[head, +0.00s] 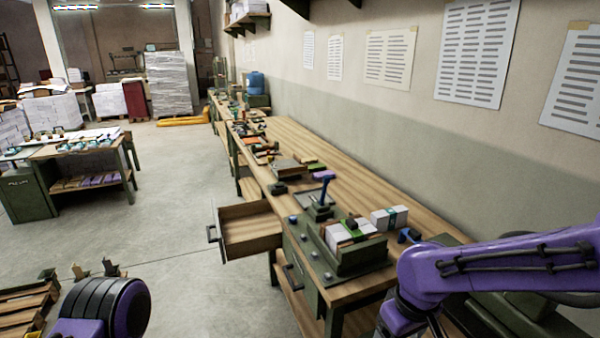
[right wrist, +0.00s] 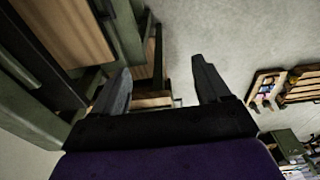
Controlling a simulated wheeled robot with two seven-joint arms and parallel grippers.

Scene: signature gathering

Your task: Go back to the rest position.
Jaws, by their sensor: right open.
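My right gripper (right wrist: 158,82) shows in the right wrist view with its two dark fingers spread wide and nothing between them. Behind the fingers are grey floor, green metal frame parts and wood. In the head view my purple right arm comes in from the right, over the near end of the workbench (head: 315,154); its gripper is out of sight there. A purple and black part of my left arm shows at the bottom left. I cannot make out the left gripper's fingers. On the near bench end, a paper bundle with a green band (head: 345,231) lies in a green press (head: 348,258).
A wooden drawer (head: 250,236) stands open on the bench's left side. A small white pack (head: 389,217) lies by the wall side. A wooden pallet (head: 22,308) is at lower left, and another table (head: 70,150) stands farther left. The floor (head: 175,210) between is clear.

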